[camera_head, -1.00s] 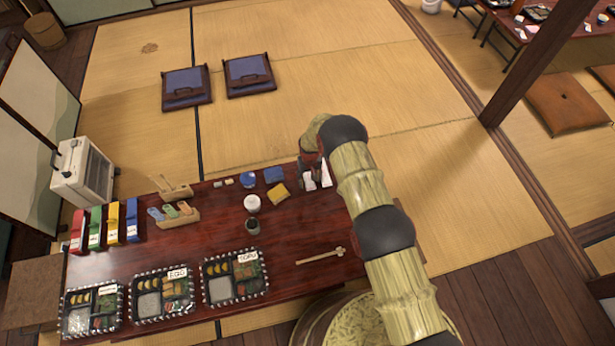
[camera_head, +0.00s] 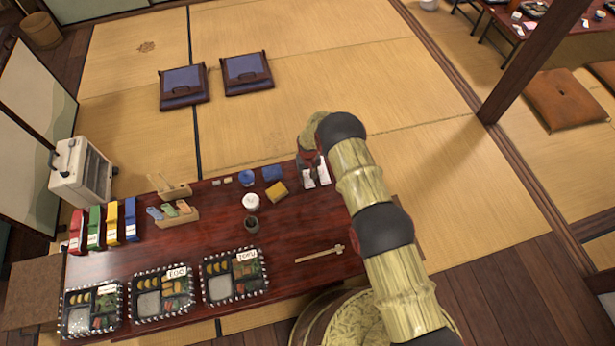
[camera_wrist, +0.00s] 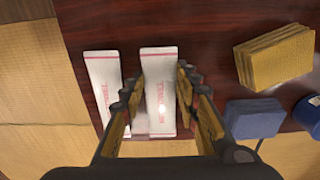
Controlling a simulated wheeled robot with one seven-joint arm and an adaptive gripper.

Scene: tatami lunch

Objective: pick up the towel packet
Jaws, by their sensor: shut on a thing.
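Two flat white towel packets with red print lie side by side at the table's far right edge. In the wrist view one packet (camera_wrist: 158,62) is between the fingers of my gripper (camera_wrist: 157,80), which is shut on it. The other packet (camera_wrist: 103,75) lies just to its left, outside the fingers. In the head view the held packet (camera_head: 309,179) and the other packet (camera_head: 323,171) show below my gripper (camera_head: 310,166), partly hidden by it. I cannot tell whether the held packet is clear of the table.
The dark red table (camera_head: 300,222) bears a yellow sponge-like stack (camera_head: 276,191) and a folded blue cloth (camera_head: 272,173) left of the packets. A blue cup (camera_head: 247,177), white cup (camera_head: 251,201) and dark cup (camera_head: 252,223) stand further left. Chopsticks (camera_head: 320,253) lie nearer.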

